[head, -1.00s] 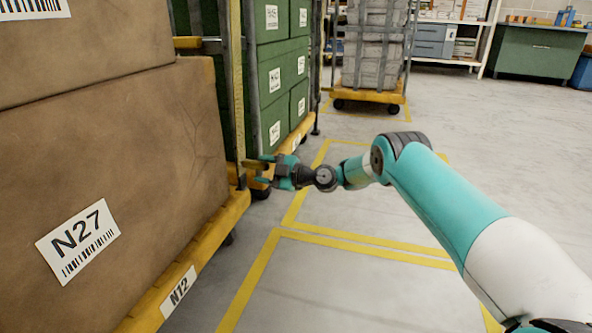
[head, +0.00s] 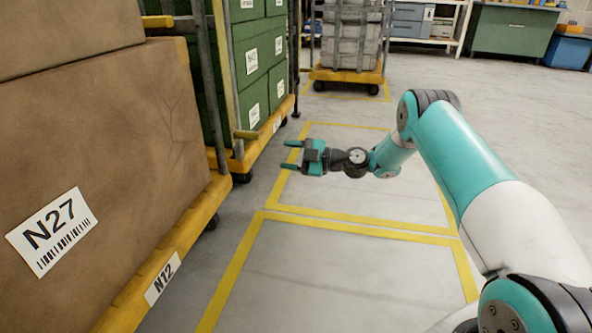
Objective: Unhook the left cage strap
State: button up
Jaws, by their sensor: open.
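A long yellow strip (head: 229,70), which may be the strap, runs down beside a grey post of the cage with green boxes. A short yellow bar (head: 246,134) sticks out to the right at its lower end; I cannot tell whether the two are joined or hooked. My gripper (head: 289,155), with teal fingers, is open and empty. It points left, to the right of the yellow bar and slightly lower in the picture, with a clear gap between them. A second yellow piece (head: 157,21) shows at the upper left, partly cut off by the brown box.
A brown box (head: 110,130) labelled N27 stands on a yellow cart base (head: 150,275) at the left. Green boxes (head: 255,60) fill the cage behind it. Another cart (head: 345,75) stands further back. The floor with yellow lines is clear around my arm.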

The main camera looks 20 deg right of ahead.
jog(key=s+d+b, duration=0.1)
jog(key=b, duration=0.5)
jog(key=shift+s+f, duration=0.15)
jog(key=shift+s, duration=0.05)
